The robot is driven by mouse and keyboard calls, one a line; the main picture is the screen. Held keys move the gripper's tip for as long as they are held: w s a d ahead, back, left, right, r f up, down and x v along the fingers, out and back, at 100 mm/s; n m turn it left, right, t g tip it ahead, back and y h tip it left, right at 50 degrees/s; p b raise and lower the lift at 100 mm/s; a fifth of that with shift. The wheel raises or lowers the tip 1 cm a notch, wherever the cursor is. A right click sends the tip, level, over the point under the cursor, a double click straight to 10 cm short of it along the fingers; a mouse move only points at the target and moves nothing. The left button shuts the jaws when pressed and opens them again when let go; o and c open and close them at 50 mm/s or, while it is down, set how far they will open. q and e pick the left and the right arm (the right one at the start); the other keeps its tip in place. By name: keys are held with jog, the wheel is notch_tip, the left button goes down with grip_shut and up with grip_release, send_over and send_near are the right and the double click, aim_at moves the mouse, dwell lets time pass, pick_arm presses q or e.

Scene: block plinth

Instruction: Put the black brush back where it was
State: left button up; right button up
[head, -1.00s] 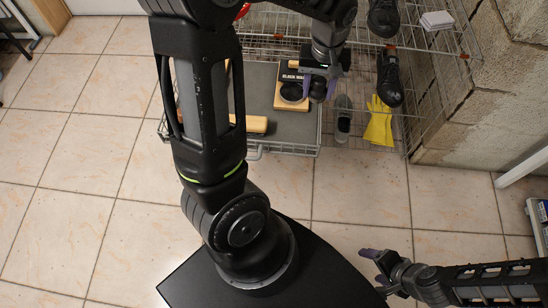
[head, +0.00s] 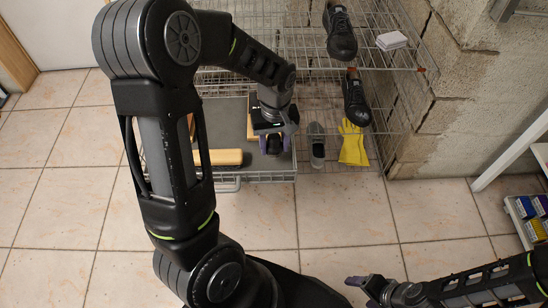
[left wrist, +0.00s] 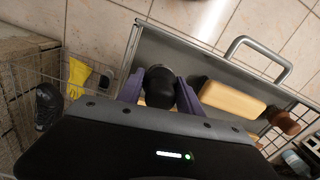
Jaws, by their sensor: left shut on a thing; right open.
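My left gripper (head: 274,142) is low over the grey-floored wire drawer, near its right side. In the left wrist view its purple fingers (left wrist: 160,92) are shut on a dark rounded thing, which I take to be the black brush (left wrist: 159,84); it also shows below the gripper in the head view (head: 273,148). Whether its lower end touches anything is hidden. A light wooden holder (head: 251,124) is partly behind the gripper; its "BLACK WAX" lettering is covered. My right gripper (head: 363,286) is open and empty, low at the right, away from the rack.
The drawer (head: 262,177) also holds a pale wooden block-like brush (head: 222,157). To its right on the rack are a grey shoe (head: 317,146), a yellow glove (head: 353,144) and black shoes (head: 356,98). A block wall stands at the right. The tiled floor in front is clear.

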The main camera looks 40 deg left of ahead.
aim_at(275, 136)
pick_arm(q)
jog(key=shift+f, duration=0.7)
jog(key=shift+f+b, duration=0.45)
jog(key=shift+f, duration=1.45)
jog(key=shift+f, duration=0.1)
jog(key=o, duration=1.2)
jog(key=shift+r, duration=0.2)
notch_tip(275, 136, up, 12)
jog(key=shift+f+p, duration=0.1)
jog(key=shift+p, duration=1.15)
